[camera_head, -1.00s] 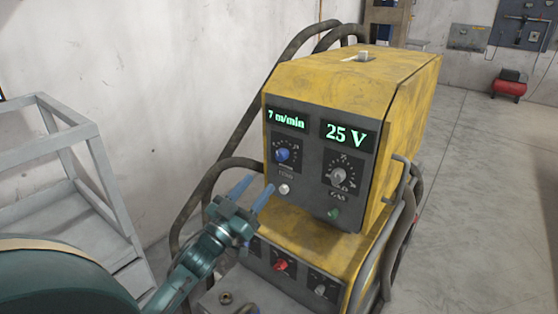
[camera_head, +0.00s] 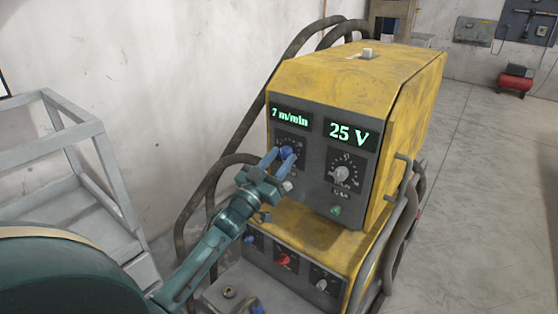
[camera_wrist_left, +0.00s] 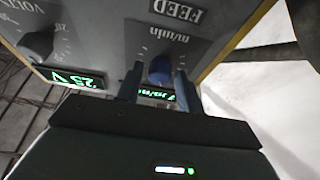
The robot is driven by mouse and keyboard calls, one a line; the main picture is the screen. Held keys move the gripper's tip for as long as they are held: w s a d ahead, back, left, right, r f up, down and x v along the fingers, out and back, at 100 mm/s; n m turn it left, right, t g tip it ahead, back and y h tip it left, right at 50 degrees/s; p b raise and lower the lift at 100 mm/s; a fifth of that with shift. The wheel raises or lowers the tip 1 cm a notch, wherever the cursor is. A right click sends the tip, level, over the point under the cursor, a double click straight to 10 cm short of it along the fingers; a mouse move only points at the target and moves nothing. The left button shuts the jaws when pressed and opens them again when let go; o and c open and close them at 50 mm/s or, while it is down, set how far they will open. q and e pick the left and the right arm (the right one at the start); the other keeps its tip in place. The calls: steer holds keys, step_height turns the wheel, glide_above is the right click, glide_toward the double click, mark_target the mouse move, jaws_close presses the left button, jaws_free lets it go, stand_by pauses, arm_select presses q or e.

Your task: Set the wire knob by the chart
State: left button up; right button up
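The wire knob (camera_head: 287,151) is the blue dial on the left of the yellow machine's dark front panel, under a green display (camera_head: 290,117) reading 7 m/min. In the left wrist view the blue knob (camera_wrist_left: 160,70) sits below the upside-down FEED label. My left gripper (camera_head: 281,158) is at this knob, with its two blue fingers apart. In the wrist view the fingers (camera_wrist_left: 159,82) lie on either side of the knob, with small gaps showing; I cannot tell how deep they reach around it. No chart is in view.
A grey voltage knob (camera_head: 341,174) sits to the right, under a display (camera_head: 350,134) reading 25 V. A green button (camera_head: 336,210) is below it. A lower panel carries a red knob (camera_head: 284,259). A grey metal frame (camera_head: 75,135) stands at left.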

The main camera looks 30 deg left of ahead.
arm_select(q)
steer(key=c, duration=0.7)
steer(key=shift+m, duration=0.3)
steer(key=m+h, duration=0.1)
steer(key=m, duration=0.1)
steer(key=m+h, duration=0.2)
steer(key=shift+a+m+g, duration=0.2)
steer(key=shift+m+g, duration=0.2)
steer(key=m+h, duration=0.1)
steer(key=m, duration=0.1)
steer(key=m+g+h, duration=0.1)
steer(key=m, duration=0.2)
steer(key=shift+a+r, duration=0.15)
steer(key=m+g, duration=0.1)
steer(key=m, duration=0.1)
steer(key=m+h+p, duration=0.1)
steer(key=m, duration=0.1)
steer(key=shift+a+r+m+g, duration=0.1)
steer(key=shift+r+m+g, duration=0.05)
steer(key=shift+m+g, duration=0.2)
steer(key=shift+r+m+g+h+p, duration=0.1)
steer(key=shift+m+g+h+p, duration=0.3)
steer(key=shift+m, duration=0.75)
steer(key=shift+m+g+p, duration=0.2)
steer(key=shift+m+g, duration=0.35)
steer(key=shift+m, duration=0.55)
